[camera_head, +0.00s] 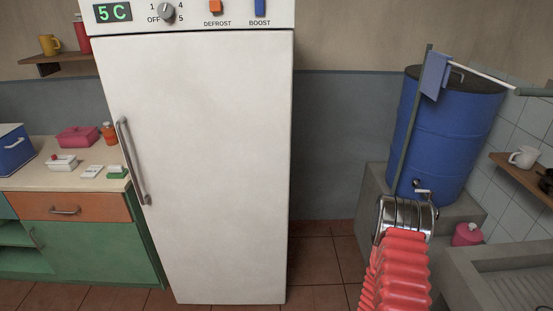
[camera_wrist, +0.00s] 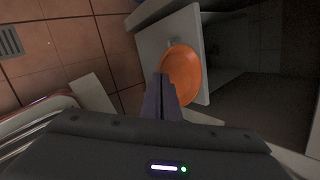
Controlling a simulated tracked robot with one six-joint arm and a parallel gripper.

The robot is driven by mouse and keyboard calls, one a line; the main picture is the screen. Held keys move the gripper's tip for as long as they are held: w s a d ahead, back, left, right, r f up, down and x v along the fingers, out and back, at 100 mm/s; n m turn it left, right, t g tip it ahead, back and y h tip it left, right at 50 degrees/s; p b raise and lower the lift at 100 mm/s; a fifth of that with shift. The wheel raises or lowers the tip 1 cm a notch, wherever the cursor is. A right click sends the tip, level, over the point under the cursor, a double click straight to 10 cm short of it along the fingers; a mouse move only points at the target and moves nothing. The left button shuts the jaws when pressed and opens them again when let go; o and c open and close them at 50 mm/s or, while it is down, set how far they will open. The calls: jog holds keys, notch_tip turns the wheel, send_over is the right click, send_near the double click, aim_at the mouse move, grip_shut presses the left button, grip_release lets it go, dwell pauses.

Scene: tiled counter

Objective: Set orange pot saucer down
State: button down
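The orange pot saucer (camera_wrist: 184,75) shows in the wrist view as a round, shallow dish just beyond my fingertips. My gripper (camera_wrist: 162,82) has its dark fingers close together, with the tips overlapping the saucer's left rim, and it appears shut on that rim. The fingers hide part of the rim. Behind the saucer is a pale grey panel (camera_wrist: 205,22); I cannot tell whether the saucer touches it. Neither the saucer nor my fingertips can be made out in the head view.
A white fridge (camera_head: 205,165) stands in the middle of the head view. A cluttered counter (camera_head: 85,178) is at left. At right, a blue barrel (camera_head: 447,135) stands on a grey block, near a ribbed grey sink (camera_head: 520,285). Tiled floor (camera_head: 318,270) shows between.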

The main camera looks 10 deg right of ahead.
jog(key=w+a+r+n+t+y, duration=0.2)
jog(key=w+a+r+n+t, duration=0.1)
jog(key=w+a+r+n, duration=0.4)
jog(key=w+a+r+n+t+y, duration=0.1)
jog(key=w+a+r+n+t, duration=0.25)
jog(key=w, duration=0.55)
jog(key=w+a+r+n+y, duration=0.1)
jog(key=w+a+r, duration=0.3)
jog(key=r, duration=0.4)
jog(key=w+a+r+n+y, duration=0.2)
jog(key=w+a+r+n, duration=0.1)
jog(key=a+r, duration=0.4)
jog(key=w+a+r+n+y, duration=0.1)
jog(key=w+a+r, duration=0.4)
jog(key=r, duration=0.5)
jog(key=shift+w+a+r+n, duration=0.25)
jog(key=shift+w+a+n, duration=0.1)
jog(key=shift+n, duration=0.3)
jog(key=shift+t, duration=0.25)
jog(key=shift+a+y, duration=0.3)
